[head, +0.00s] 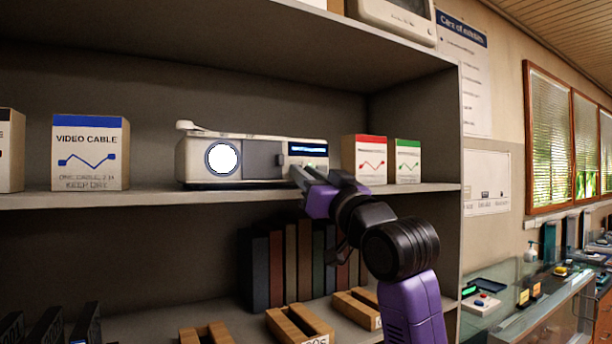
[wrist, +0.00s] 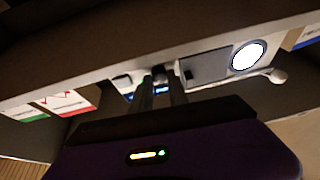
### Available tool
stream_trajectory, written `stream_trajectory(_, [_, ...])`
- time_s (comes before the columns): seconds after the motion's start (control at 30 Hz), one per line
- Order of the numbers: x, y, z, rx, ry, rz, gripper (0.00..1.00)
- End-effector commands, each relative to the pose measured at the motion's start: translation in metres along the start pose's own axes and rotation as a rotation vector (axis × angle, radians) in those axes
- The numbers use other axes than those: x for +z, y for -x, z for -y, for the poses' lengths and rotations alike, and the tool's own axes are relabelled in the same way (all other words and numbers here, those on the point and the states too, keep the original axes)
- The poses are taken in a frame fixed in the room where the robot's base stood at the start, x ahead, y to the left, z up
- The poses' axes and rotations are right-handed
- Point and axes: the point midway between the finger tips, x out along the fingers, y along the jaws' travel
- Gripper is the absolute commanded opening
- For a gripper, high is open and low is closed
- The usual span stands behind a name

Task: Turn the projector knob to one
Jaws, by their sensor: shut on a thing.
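The white projector (head: 228,170) stands on the middle shelf, with a glowing round lens at its left and a grey panel beside it. It also shows, upside down, in the wrist view (wrist: 206,65). My gripper (head: 302,176) is at the lower right of the projector's front, below the lit blue display (head: 308,149). In the wrist view, my gripper's two fingers (wrist: 160,82) are close together against the front, shut on the projector knob. The fingers hide most of the knob, and its pointer and number marks cannot be read.
A red-topped box (head: 370,165) and a green-topped box (head: 408,165) stand right of the projector. A video cable box (head: 90,155) is to the left. Books (head: 275,265) and wooden holders (head: 300,324) are on the shelf below my arm. The shelf board (head: 150,196) runs under the projector.

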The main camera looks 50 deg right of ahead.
Motion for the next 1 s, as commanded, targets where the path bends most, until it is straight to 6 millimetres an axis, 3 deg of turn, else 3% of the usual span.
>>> stream_trajectory(0.37, [0.0008,0.0012,-0.0018,-0.057,0.139,0.006,0.0])
stream_trajectory(1.0, [-0.0019,0.0003,-0.0044,-0.283,0.688,0.035,0.0])
